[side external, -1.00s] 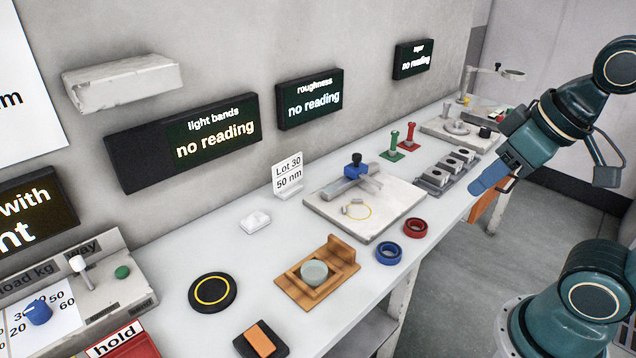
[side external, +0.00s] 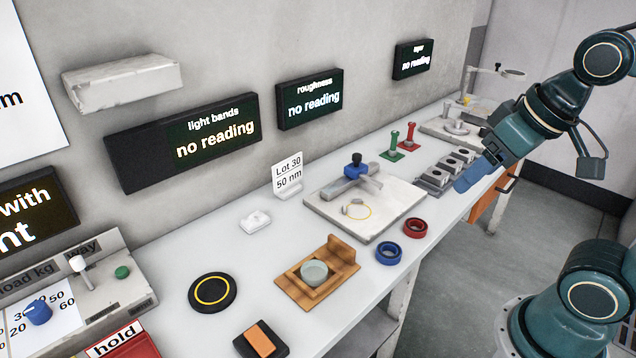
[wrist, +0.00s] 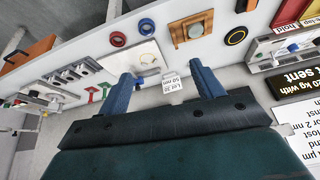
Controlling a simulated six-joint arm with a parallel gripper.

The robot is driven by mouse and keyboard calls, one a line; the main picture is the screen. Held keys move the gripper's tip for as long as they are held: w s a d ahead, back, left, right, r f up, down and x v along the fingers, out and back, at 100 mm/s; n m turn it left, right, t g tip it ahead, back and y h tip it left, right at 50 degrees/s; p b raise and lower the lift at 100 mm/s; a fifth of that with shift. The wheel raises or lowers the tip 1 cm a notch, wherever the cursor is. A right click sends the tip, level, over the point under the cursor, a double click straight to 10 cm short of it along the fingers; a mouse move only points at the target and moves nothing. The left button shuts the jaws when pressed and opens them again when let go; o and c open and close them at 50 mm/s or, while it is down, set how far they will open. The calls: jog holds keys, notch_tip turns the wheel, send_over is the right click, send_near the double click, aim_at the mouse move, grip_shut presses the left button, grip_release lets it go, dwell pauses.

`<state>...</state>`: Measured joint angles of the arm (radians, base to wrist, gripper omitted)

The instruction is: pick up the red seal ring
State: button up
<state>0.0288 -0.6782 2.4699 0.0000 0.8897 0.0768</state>
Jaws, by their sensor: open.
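The red seal ring (side external: 415,228) lies flat on the white bench near its front edge, just right of the blue ring (side external: 389,253). In the wrist view the red ring (wrist: 118,39) is at the upper left, with the blue ring (wrist: 146,26) beside it. My gripper (side external: 462,186) is in the air to the right of the red ring in the side view, above the bench's front edge. In the wrist view its two blue fingers (wrist: 163,80) are spread apart with nothing between them.
Behind the rings is a white plate (side external: 390,222) with a blue-knobbed fixture. A wooden block with a glass disc (side external: 345,252) stands to the left. A grey rack (side external: 433,183) with several round parts is close to my gripper. Green and red pegs (side external: 410,135) stand upright behind.

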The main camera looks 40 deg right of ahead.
jog(key=w+d+f+m+g, duration=0.1)
jog(key=w+d+f+m, duration=0.15)
jog(key=w+m, duration=0.3)
jog(key=m+g, duration=0.4)
jog(key=m, duration=0.9)
send_over(417, 221)
jog(key=a, duration=0.2)
notch_tip(417, 221, down, 15)
jog(key=shift+s, duration=0.4)
notch_tip(417, 221, down, 8)
jog(key=shift+a+r, duration=0.1)
jog(key=shift+r, duration=0.1)
jog(key=shift+f, duration=0.45)
jog(key=shift+d+f, duration=0.2)
jog(key=shift+f, duration=2.35)
